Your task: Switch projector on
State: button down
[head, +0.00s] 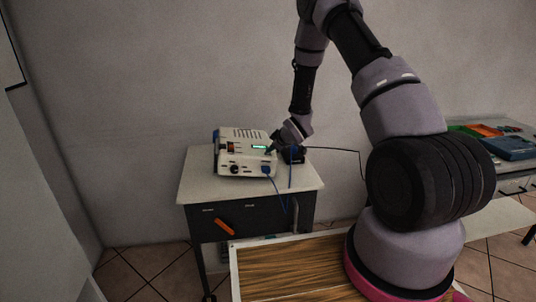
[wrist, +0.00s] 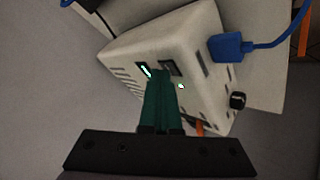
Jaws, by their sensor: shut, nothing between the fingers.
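The projector (head: 241,160) is a white box with vents on top, standing on a small cabinet; it also shows in the wrist view (wrist: 200,35). A green-lit strip shows on it in the head view (head: 259,147). In the wrist view a small green-white light (wrist: 181,86) and a dark switch-like patch (wrist: 168,68) lie by my fingertips. My gripper (head: 269,150) is shut and empty, reaching in from the right. Its teal fingers (wrist: 161,76) point at the box face beside the patch and partly cover it. I cannot tell if they touch.
A blue plug and cable (wrist: 230,47) sit in the box, beside a black knob (wrist: 237,100). The cabinet (head: 193,186) has a pale top and an orange handle (head: 225,227). A dark cable (head: 335,149) runs right. A table with bins (head: 510,147) stands far right.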

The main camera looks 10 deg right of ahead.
aim_at(274, 155)
jog(key=shift+d+r, duration=0.15)
jog(key=shift+r, duration=0.6)
jog(key=shift+d+r, duration=0.25)
jog(key=shift+r, duration=1)
jog(key=shift+d+r, duration=0.2)
jog(key=shift+r, duration=1)
jog(key=s+d+r+m+h, duration=0.15)
jog(key=s+r, duration=0.25)
jog(key=r, duration=0.4)
jog(key=s+d+r+m+h, duration=0.1)
jog(key=s+d+r+m, duration=0.25)
jog(key=r, duration=0.45)
jog(key=s+d+r+m+h, duration=0.15)
jog(key=s+r, duration=0.25)
jog(key=r, duration=0.4)
jog(key=s+a+r+m+g+y, duration=0.1)
jog(key=s+r+m, duration=0.3)
jog(key=s, duration=1)
jog(key=s+r+m+g+y, duration=0.1)
jog(key=s+r+m, duration=0.3)
jog(key=s, duration=0.9)
jog(key=shift+s+a+r, duration=0.35)
jog(key=shift+r, duration=0.6)
